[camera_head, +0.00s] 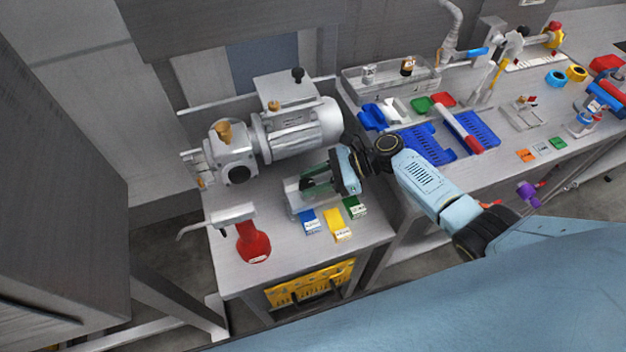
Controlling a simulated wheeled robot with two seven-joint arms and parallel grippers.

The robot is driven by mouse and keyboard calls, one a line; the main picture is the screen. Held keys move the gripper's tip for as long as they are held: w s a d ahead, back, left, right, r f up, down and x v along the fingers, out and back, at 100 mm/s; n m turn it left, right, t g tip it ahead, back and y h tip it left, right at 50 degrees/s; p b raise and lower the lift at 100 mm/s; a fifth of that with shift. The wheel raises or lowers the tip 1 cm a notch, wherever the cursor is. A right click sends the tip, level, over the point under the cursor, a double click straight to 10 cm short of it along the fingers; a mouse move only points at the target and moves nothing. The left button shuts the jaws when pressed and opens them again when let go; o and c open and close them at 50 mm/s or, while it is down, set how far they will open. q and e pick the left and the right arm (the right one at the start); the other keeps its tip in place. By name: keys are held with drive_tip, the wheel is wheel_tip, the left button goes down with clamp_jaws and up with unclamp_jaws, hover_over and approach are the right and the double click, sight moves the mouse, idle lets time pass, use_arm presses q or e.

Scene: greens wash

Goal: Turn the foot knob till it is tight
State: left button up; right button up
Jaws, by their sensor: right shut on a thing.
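My right arm reaches in from the right, and my right gripper (318,183) is low over the left bench, at a clear, greenish-edged box in front of the pump motor. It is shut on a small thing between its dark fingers. The fingers and the box edges hide most of that thing, so I cannot tell its shape or how tight it sits. I cannot pick out the foot knob for certain. My left gripper is not in view.
A grey motor pump (300,128) stands behind the gripper. Blue (309,222), yellow (337,224) and green (354,207) labelled blocks lie close in front. Blue trays (432,146) and tools fill the right bench.

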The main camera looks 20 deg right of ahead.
sight(313, 183)
drive_tip(key=o, duration=1)
wheel_tip(313, 183, up, 9)
drive_tip(key=shift+f+p, duration=0.1)
drive_tip(key=shift+p, duration=1.15)
drive_tip(key=shift+r, duration=0.6)
